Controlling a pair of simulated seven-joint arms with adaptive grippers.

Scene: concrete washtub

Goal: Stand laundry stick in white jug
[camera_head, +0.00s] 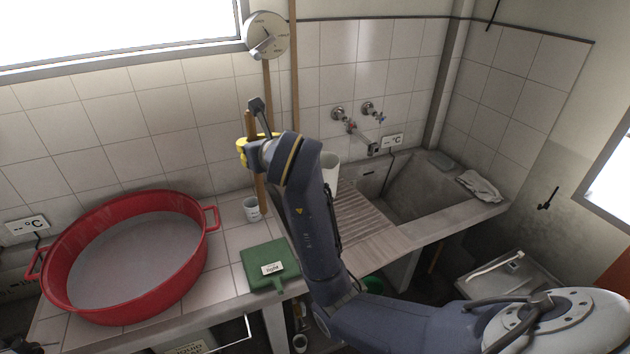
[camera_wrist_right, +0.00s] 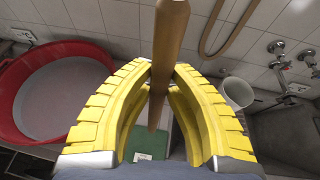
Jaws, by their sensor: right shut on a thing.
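My right gripper (camera_head: 253,148) has its yellow fingers shut on a wooden laundry stick (camera_head: 261,188). The stick hangs nearly upright over the tiled counter, its lower end close to a small cup. In the right wrist view the stick (camera_wrist_right: 170,35) passes between the yellow fingers (camera_wrist_right: 158,82). The white jug (camera_head: 331,168) stands to the right of the stick, partly hidden behind my right arm. The right wrist view also shows the jug (camera_wrist_right: 238,93), open at the top, right of the fingers and apart from the stick. My left gripper is out of view.
A small marked cup (camera_head: 252,211) stands near the stick's lower end. A large red tub (camera_head: 184,285) is at left, and a green labelled object (camera_head: 262,254) lies near the front edge. The concrete sink (camera_head: 425,190) is at right. A dial (camera_head: 267,35) hangs above.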

